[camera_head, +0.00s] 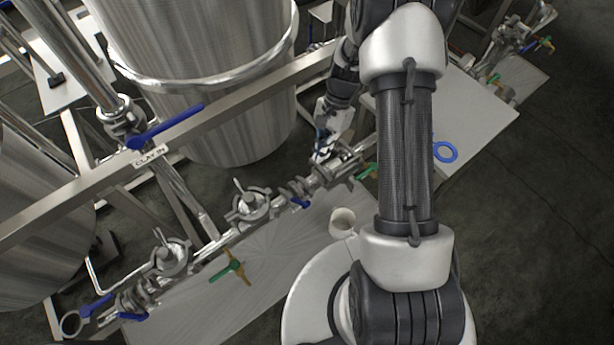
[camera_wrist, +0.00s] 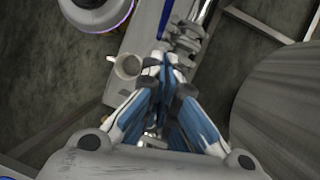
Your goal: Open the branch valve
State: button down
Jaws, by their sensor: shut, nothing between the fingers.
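Several valves sit along the pipe run (camera_head: 215,240), and I cannot tell which one is the branch valve. A long blue lever (camera_head: 168,126) is on the upright pipe at the left, beside a small label. A small blue handle (camera_head: 300,203) and a green handle (camera_head: 232,267) are on the lower run. Another green handle (camera_head: 369,171) shows just left of my arm. My gripper (camera_head: 321,152) is over the right part of the run, close to the fittings. In the wrist view, my gripper (camera_wrist: 163,62) has its blue fingers together and empty, above the pipe (camera_wrist: 186,40). Contact is unclear.
A white cup (camera_head: 342,222) stands on the grey bench; it also shows in the wrist view (camera_wrist: 124,68). Large steel tanks (camera_head: 200,45) and a frame rail (camera_head: 235,122) stand behind the pipes. A blue ring (camera_head: 445,152) lies on the right table (camera_head: 480,125).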

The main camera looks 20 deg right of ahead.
aim_at(293, 199)
jog(key=s+a+r+b+x, duration=0.1)
jog(key=b+x, duration=0.3)
jog(key=x, duration=0.8)
jog(key=shift+s+a+f, duration=0.15)
jog(key=shift+a+f, duration=0.2)
jog(key=shift+a, duration=0.5)
jog(key=shift+s+a, duration=0.2)
jog(key=shift+a, duration=0.25)
jog(key=shift+t+h, duration=0.3)
jog(key=shift+h, duration=0.4)
jog(key=a, duration=0.1)
jog(key=s+a+p, duration=0.1)
jog(key=a+p, duration=0.1)
jog(key=shift+s+a+f, duration=0.15)
jog(key=shift+a+f, duration=0.2)
jog(key=shift+a, duration=0.05)
jog(key=shift+s+a+f+b, duration=0.2)
jog(key=shift+a+f+b, duration=0.2)
jog(key=shift+a+f, duration=0.25)
jog(key=shift+s+a+f+b, duration=0.2)
jog(key=shift+a+f+b, duration=0.15)
jog(key=shift+a+f, duration=0.35)
jog(key=shift+s+a+f+b, duration=0.2)
jog(key=shift+a+f+b, duration=0.2)
jog(key=shift+a+f, duration=0.25)
